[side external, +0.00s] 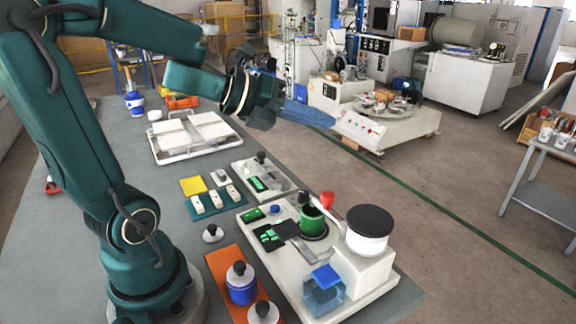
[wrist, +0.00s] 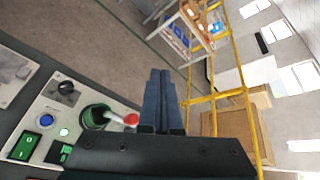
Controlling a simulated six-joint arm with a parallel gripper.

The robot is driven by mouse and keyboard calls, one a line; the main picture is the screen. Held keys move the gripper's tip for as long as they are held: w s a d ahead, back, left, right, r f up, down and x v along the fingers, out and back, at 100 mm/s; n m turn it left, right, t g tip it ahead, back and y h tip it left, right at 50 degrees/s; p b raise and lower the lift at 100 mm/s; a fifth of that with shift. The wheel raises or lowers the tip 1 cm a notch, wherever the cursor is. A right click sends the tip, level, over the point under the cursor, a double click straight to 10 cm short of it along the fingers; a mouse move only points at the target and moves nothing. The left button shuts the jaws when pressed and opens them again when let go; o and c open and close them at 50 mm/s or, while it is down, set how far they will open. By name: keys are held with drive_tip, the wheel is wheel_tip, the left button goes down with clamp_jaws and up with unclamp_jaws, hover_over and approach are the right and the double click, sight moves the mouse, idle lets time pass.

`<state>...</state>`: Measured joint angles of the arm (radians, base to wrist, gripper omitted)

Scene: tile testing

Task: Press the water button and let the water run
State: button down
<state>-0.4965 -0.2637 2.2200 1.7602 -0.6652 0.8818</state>
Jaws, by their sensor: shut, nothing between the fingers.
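My gripper (side external: 310,112) is raised above the bench and points out to the right, past the bench edge. In the wrist view its dark blue fingers (wrist: 160,80) are together and empty. A small blue button (side external: 275,210) sits on a white base plate (side external: 330,312), next to a green piece; a blue button (wrist: 47,120) also shows in the wrist view. A green cup (side external: 314,222) stands on the plate beside a red-tipped part (side external: 327,199). A white tank with a black lid (side external: 370,222) and a clear blue box (side external: 324,288) stand nearby. Running water cannot be made out.
An orange tray (side external: 222,262) holds black-topped bottles, one of them blue (side external: 241,283). A white tray of tiles (side external: 190,130) is at the far end of the grey bench (side external: 75,200). A smaller panel with a black knob (side external: 262,157) lies behind the plate.

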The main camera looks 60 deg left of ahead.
drive_tip(key=s+a+f+m+g, duration=0.2)
drive_tip(key=s+a+f+g, duration=0.1)
drive_tip(key=f, duration=0.2)
drive_tip(key=n+g, duration=0.1)
hover_over(275, 209)
drive_tip(key=s, duration=0.1)
wheel_tip(275, 209, down, 4)
drive_tip(key=r, duration=0.1)
drive_tip(key=shift+a+f, duration=0.25)
drive_tip(key=shift+a, duration=0.1)
drive_tip(key=shift+f, duration=4.4)
drive_tip(key=shift+f, duration=0.1)
drive_tip(key=shift+f, duration=0.3)
